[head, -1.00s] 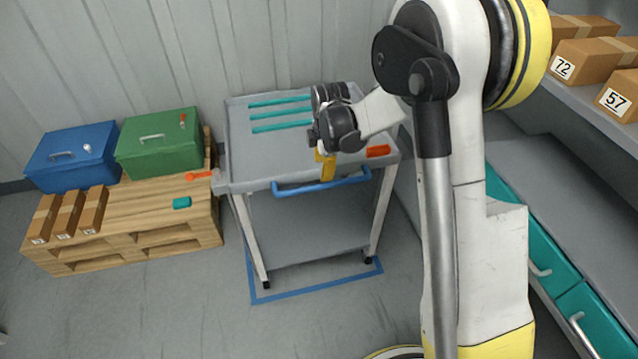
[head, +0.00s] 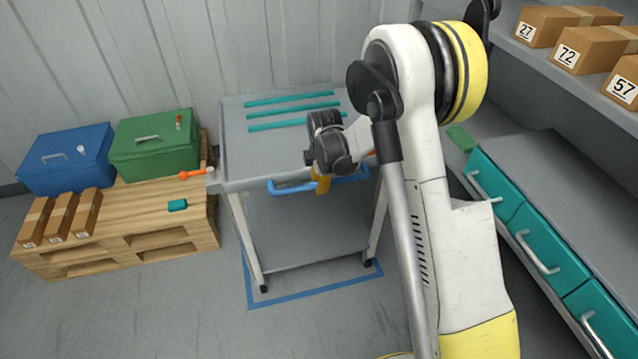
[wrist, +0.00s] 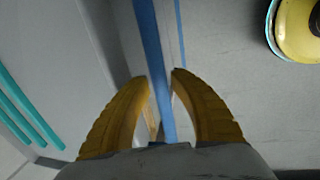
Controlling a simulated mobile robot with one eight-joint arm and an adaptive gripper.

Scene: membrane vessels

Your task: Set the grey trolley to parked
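The grey trolley (head: 232,172) stands against the back wall, with a blue handle (head: 290,187) along its front edge and three teal strips on its top. A blue outline (head: 315,289) on the floor runs around the foot of the trolley; its back part is hidden. My gripper (head: 321,188) is at the middle of the handle. In the wrist view its yellow fingers (wrist: 161,76) stand apart on either side of the blue handle bar (wrist: 153,45). A narrow gap shows on the right of the bar; the left fingertip is very close to it.
A wooden pallet (head: 130,213) at the left carries a blue box (head: 65,160), a green box (head: 155,147) and cartons. An orange-ended piece (head: 192,174) is by the trolley's left edge. Teal drawers (head: 550,258) and a carton shelf stand at the right. Floor is clear in front.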

